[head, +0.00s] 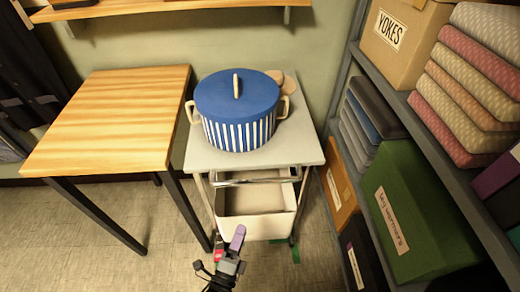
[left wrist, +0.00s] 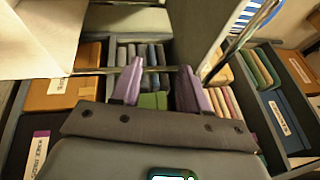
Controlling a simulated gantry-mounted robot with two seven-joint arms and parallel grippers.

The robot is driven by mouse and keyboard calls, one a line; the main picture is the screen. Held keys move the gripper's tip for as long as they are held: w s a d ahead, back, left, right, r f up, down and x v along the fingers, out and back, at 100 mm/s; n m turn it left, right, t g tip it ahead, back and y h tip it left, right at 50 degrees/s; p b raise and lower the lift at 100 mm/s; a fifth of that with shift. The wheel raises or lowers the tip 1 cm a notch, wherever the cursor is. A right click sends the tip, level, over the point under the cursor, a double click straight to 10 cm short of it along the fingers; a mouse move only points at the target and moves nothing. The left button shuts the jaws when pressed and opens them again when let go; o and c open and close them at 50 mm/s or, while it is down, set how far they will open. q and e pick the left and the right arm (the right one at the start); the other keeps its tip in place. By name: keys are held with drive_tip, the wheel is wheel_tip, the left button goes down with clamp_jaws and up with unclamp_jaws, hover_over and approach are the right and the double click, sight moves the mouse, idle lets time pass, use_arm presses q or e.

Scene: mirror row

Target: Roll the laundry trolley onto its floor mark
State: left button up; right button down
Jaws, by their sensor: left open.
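The laundry trolley (head: 205,160) has a pale grey top, thin metal legs and a metal handle bar (head: 255,181) across its near side. A white bin (head: 257,228) hangs below the top; it also shows in the left wrist view (left wrist: 35,40). Green floor tape (head: 296,252) shows by the trolley's near right leg. My left gripper (head: 237,240), with purple fingertips, is in front of the bin, lower than the handle in the picture. In the left wrist view its fingers (left wrist: 160,84) are apart, with a metal bar (left wrist: 155,69) crossing beyond the tips; contact cannot be told.
A blue lidded pot (head: 237,95) with white stripes stands on the trolley. A wooden table (head: 110,115) is close on the left. A grey shelf rack (head: 437,140) with boxes and folded cloths stands on the right. Floor is clear in front.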

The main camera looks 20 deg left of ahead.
use_arm(q)
drive_tip(key=p, duration=1.1)
approach(254, 180)
drive_tip(key=w, duration=0.1)
drive_tip(key=w+r, duration=0.1)
drive_tip(key=w, duration=0.9)
drive_tip(key=shift+w, duration=0.35)
use_arm(e)
wheel_tip(254, 180, up, 14)
drive_tip(key=shift+f, duration=0.15)
use_arm(q)
drive_tip(key=shift+d+r, duration=0.1)
drive_tip(key=shift+r, duration=0.1)
clamp_jaws()
